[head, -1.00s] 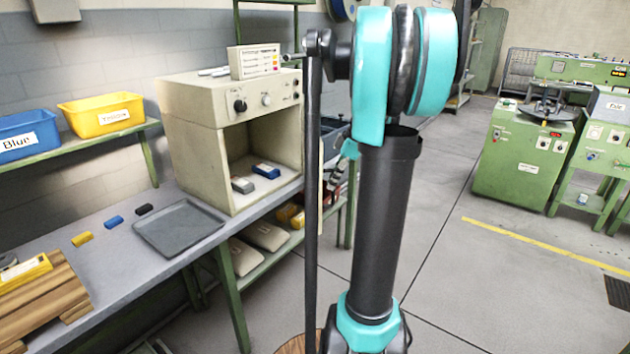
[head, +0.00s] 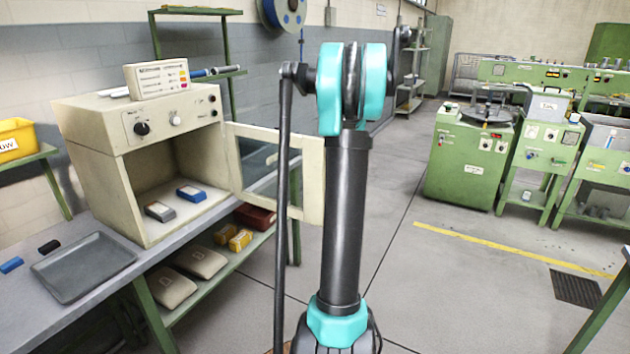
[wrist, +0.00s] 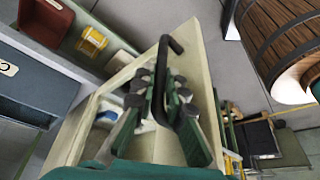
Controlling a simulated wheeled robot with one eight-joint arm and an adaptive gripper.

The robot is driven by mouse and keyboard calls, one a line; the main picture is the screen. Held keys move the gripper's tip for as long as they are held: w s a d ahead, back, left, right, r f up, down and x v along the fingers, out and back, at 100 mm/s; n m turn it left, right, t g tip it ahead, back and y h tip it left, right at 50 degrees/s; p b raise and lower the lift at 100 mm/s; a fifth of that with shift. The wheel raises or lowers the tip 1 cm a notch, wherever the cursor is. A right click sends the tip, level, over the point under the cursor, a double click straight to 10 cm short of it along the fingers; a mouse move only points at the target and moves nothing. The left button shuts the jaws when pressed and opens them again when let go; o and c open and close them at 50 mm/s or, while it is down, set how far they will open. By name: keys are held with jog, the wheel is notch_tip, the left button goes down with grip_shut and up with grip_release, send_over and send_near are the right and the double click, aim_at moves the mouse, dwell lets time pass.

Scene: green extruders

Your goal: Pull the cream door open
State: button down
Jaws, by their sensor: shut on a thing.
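The cream door (head: 313,185), with a window in it, stands swung out from the right side of the cream cabinet (head: 185,142) in the head view. The cabinet's inside is exposed. My arm covers part of the door there. In the wrist view the door (wrist: 192,62) fills the middle, with a black bar handle (wrist: 162,62) on it. My gripper (wrist: 162,92) is shut on this handle, its fingers on both sides of the bar. In the head view my gripper is hidden.
Grey and blue blocks (head: 190,193) lie inside the cabinet. A grey tray (head: 84,268) is on the bench before it. A shelf below holds bags and yellow boxes. A wooden barrel (wrist: 282,42) shows at right in the wrist view. Open floor (head: 430,290) lies right of my arm.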

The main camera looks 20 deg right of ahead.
jog(key=shift+w+d, duration=0.9)
jog(key=shift+w, duration=0.05)
jog(key=c, duration=1.6)
grip_release()
jog(key=shift+a, duration=0.15)
jog(key=shift+o, duration=0.2)
jog(key=shift+r, duration=0.1)
jog(key=v, duration=1.2)
